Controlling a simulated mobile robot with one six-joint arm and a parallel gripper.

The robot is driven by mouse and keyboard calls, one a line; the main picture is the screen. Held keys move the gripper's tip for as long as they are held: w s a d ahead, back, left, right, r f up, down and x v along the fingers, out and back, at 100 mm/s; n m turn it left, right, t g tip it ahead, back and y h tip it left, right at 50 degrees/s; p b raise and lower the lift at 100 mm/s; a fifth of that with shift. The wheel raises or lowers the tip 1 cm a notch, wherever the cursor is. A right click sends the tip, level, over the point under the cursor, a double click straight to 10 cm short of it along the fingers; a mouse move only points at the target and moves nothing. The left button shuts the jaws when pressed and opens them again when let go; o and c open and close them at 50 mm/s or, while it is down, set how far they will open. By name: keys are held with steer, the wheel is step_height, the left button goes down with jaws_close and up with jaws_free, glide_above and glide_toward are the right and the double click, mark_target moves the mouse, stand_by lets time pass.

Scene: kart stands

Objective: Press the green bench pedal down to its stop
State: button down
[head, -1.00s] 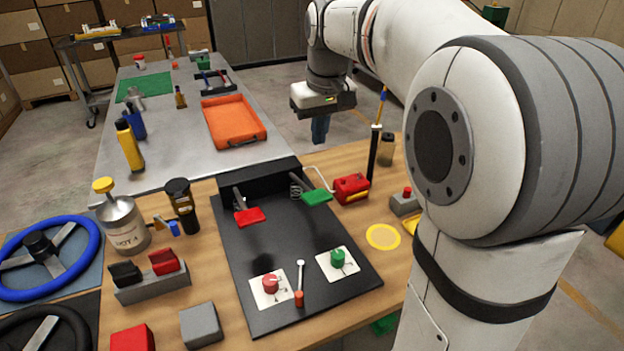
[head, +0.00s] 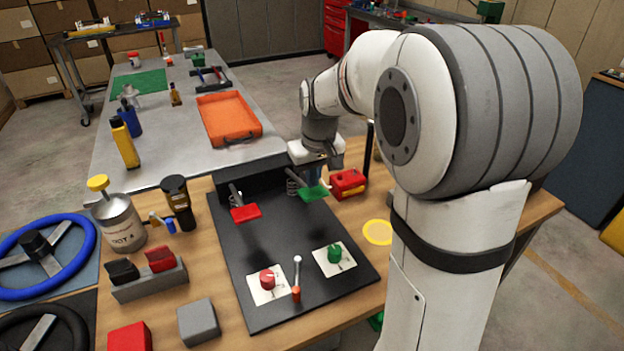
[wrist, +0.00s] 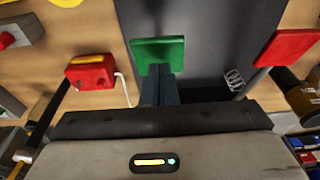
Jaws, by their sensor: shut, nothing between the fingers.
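The green pedal (head: 313,193) hangs at the right of the black pedal board (head: 262,250). In the wrist view the green pedal (wrist: 159,53) is just past my fingertips, near the middle of the picture. My gripper (wrist: 160,80) is shut and empty, its fingers over or against the near edge of the pedal; I cannot tell whether they touch it. In the head view my gripper (head: 319,178) is low behind the pedal, with its fingers partly hidden. The red pedal (head: 245,213) stands to the left, and also shows in the wrist view (wrist: 287,46).
A red box (head: 348,183) with a white cable sits close right of the green pedal. A spring (wrist: 234,78) shows beside the pedals. Red and green knobs (head: 334,253) and a small lever (head: 297,280) are at the board's near end. An orange tray (head: 228,119) lies on the grey table behind.

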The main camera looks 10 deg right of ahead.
steer(key=shift+f, duration=0.35)
steer(key=shift+s+f, duration=0.1)
